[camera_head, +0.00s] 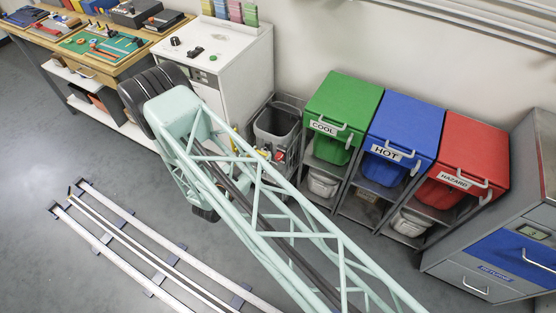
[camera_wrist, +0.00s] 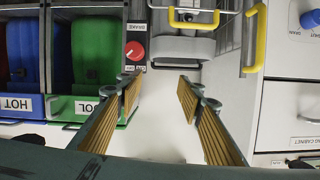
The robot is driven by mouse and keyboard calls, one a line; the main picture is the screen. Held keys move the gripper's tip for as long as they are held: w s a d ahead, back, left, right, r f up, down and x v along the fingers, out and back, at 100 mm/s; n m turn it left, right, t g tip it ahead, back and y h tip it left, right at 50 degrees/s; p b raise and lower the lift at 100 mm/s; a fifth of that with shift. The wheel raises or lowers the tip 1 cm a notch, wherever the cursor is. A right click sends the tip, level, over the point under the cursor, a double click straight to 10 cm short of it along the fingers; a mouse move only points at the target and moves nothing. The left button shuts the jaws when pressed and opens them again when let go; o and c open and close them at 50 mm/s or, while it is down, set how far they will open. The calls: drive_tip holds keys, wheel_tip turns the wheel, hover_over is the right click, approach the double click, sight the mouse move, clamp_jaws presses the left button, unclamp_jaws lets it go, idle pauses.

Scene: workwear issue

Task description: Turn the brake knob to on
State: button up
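The brake knob (camera_wrist: 134,50) is a round red knob on a dark plate in the wrist view, just beyond my left finger, under a small label reading BRAKE (camera_wrist: 136,27). A pale mark shows on the knob, but I cannot tell which setting it points to. My gripper (camera_wrist: 159,88) is open, its two ribbed, tan-padded fingers wide apart with nothing between them. The fingers are apart from the knob, which lies ahead and left of the gap. In the head view my arm hides most of the area around the gripper.
A grey bin (camera_head: 276,128) stands between the white cabinet (camera_head: 232,75) and the green COOL bin (camera_head: 343,105). Blue HOT (camera_head: 403,125) and red HAZARD (camera_head: 466,150) bins follow to the right. Yellow handles (camera_wrist: 255,38) stand right of my fingers. Floor rails (camera_head: 120,255) lie at the left.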

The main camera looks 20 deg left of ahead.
drive_tip(key=n+t, duration=0.1)
drive_tip(key=t, duration=0.1)
approach(278, 158)
drive_tip(key=s+a, duration=0.2)
drive_tip(key=s, duration=0.1)
drive_tip(key=shift+s+d+f+t+h, duration=0.3)
drive_tip(key=shift+s+f+t+h, duration=0.1)
drive_tip(key=shift+s+f+h, duration=0.15)
drive_tip(key=shift+w, duration=0.1)
drive_tip(key=shift+b+x, duration=0.9)
drive_tip(key=shift+x, duration=5.9)
drive_tip(key=shift+f, duration=0.1)
drive_tip(key=shift+c, duration=0.5)
drive_tip(key=c, duration=0.7)
